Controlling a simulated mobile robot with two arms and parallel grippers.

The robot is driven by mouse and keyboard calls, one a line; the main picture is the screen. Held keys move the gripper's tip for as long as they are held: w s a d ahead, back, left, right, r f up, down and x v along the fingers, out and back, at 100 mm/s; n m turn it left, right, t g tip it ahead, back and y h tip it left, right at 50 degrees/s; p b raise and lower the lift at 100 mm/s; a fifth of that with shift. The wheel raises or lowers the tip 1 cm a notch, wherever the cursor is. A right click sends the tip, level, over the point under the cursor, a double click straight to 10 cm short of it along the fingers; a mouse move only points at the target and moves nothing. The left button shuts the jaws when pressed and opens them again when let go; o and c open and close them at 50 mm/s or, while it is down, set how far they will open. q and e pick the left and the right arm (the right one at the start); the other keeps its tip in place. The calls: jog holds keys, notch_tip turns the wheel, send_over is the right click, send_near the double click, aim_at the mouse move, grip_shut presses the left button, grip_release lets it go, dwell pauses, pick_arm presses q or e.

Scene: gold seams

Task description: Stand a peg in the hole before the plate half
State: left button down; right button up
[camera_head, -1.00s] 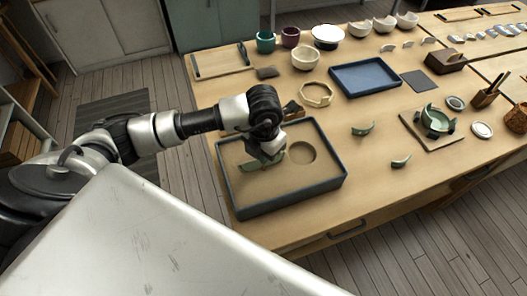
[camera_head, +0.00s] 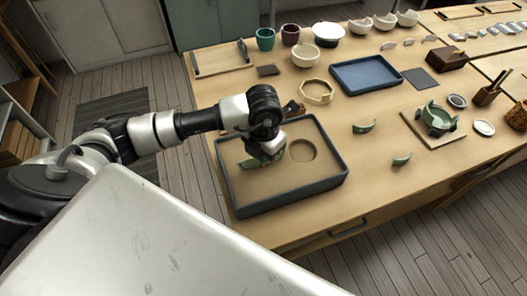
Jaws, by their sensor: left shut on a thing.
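My left gripper (camera_head: 264,157) is low over the left part of a dark-rimmed tray (camera_head: 285,198) with a flat tan bed. It is shut on a green piece (camera_head: 249,164), which looks like the plate half. The piece shows mostly left of the fingers; the rest is hidden behind them. I cannot tell whether it touches the bed. A round hollow (camera_head: 302,150) is in the bed just right of the gripper. No peg and no small peg hole can be made out. My right gripper is not in view.
A green assembled bowl (camera_head: 437,118) sits on a board.

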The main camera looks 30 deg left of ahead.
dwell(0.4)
pick_arm(q)
jog(key=c, duration=0.8)
grip_release()
jog(key=shift+d, duration=0.1)
jog(key=shift+o, duration=0.2)
jog(key=shift+r, duration=0.1)
jog(key=shift+w+a+r+p, duration=0.15)
jog(key=shift+a+r+p, duration=0.05)
jog(key=shift+r+p, duration=1.1)
jog(key=shift+r, duration=0.6)
jog(key=shift+d+r+p, duration=0.1)
jog(key=shift+r+p, duration=0.5)
jog(key=shift+r, duration=0.4)
